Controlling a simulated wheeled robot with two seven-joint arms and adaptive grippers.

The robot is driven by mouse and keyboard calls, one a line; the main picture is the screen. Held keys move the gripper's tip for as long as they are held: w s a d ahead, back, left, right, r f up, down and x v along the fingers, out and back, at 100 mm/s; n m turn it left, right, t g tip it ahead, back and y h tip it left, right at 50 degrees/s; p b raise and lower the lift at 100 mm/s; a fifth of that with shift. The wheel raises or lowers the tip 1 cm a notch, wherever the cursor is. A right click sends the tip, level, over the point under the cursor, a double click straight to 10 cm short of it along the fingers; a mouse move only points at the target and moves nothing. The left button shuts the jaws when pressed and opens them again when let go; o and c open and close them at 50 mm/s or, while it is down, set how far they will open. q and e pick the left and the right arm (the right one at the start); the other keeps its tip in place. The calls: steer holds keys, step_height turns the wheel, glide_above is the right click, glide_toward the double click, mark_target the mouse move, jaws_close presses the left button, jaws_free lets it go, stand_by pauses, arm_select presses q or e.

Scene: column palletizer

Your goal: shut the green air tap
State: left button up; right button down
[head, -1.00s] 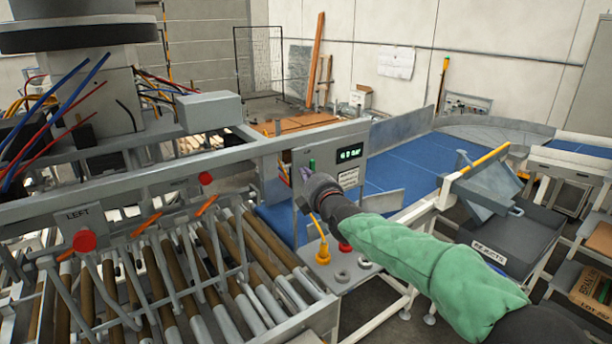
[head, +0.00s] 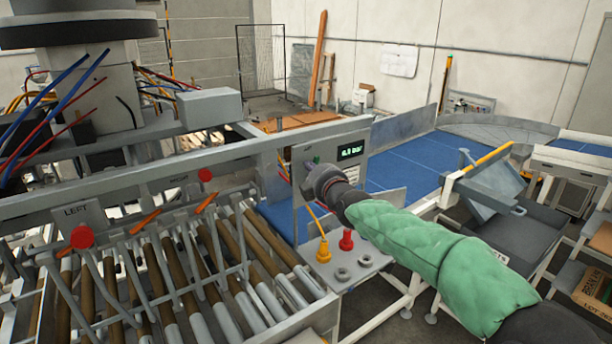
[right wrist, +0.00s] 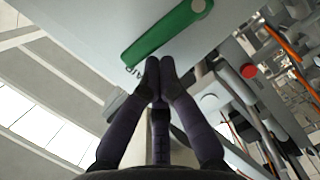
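The green air tap handle (right wrist: 168,30) lies slantwise on a pale grey panel in the right wrist view, with lettering partly hidden beside its lower end. In the head view only a small green tip (head: 316,160) shows above my right gripper (head: 312,180), which hides the rest. In the right wrist view my right gripper (right wrist: 159,66) has its dark fingertips together with nothing seen between them. They are just below the handle's lower end; I cannot tell whether they touch it. My left gripper is not in view.
The grey control panel carries a pressure display (head: 351,152). Below it are a yellow knob (head: 323,252) and a red knob (head: 346,240). A roller conveyor (head: 215,270) lies to the left, a blue belt (head: 410,165) behind. A red button (head: 82,237) sits at the left.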

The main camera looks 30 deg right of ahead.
steer(key=d+f+m+g+y+b, duration=0.1)
steer(key=d+f+m+y+b, duration=0.1)
steer(key=d+m+y+b, duration=0.2)
steer(key=shift+w+d+f+m+g+b, duration=0.35)
steer(key=shift+d+m+b, duration=1.2)
steer(key=shift+m+b, duration=3.4)
steer(key=shift+n+b, duration=0.75)
steer(key=shift+b, duration=0.1)
